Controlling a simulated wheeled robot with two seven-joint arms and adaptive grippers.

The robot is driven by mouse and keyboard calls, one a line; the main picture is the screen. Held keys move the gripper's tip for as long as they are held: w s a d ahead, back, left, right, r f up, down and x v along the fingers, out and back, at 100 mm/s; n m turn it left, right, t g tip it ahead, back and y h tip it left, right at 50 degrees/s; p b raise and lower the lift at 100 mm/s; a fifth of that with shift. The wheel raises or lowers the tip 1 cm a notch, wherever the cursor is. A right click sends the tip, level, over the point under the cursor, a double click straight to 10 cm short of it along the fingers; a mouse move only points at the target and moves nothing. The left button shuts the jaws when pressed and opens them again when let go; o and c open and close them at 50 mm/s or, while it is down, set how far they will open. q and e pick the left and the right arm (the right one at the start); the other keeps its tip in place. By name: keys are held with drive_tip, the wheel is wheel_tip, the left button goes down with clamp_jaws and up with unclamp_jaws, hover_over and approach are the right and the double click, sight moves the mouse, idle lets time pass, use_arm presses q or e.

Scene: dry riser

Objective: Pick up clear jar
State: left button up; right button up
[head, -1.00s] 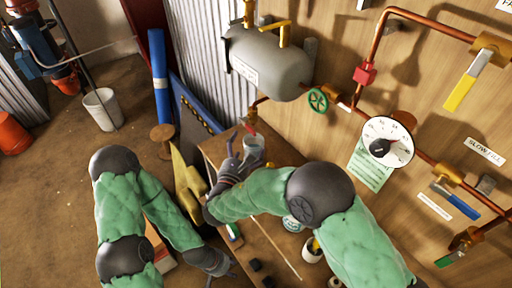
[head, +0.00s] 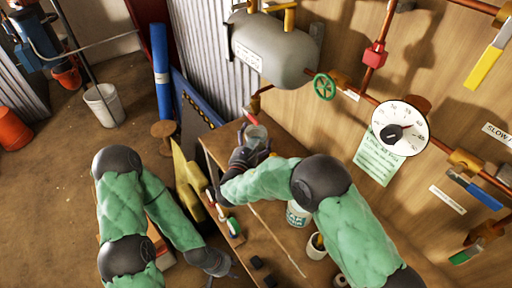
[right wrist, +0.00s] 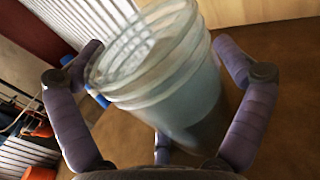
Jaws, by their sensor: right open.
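The clear jar (head: 256,132) stands at the far left end of the wooden bench, under the grey tank. In the right wrist view the jar (right wrist: 165,75) is large and see-through, with ringed rims, and sits between my fingers. My right gripper (head: 248,154) is at the jar; its purple fingers (right wrist: 160,90) are open, one on each side of it. A third finger shows low behind the jar, partly hidden. My left gripper (head: 222,277) hangs low beside the bench, away from the jar; its fingers are too small to judge.
The bench (head: 225,150) also holds a white labelled tin (head: 297,214), a cup (head: 316,246) and small dark blocks. The grey tank (head: 270,48), a green valve wheel (head: 325,87) and a gauge (head: 400,128) are above and right.

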drive_tip(key=shift+w+r, duration=0.1)
drive_tip(key=shift+w, duration=0.25)
drive_tip(key=c, duration=1)
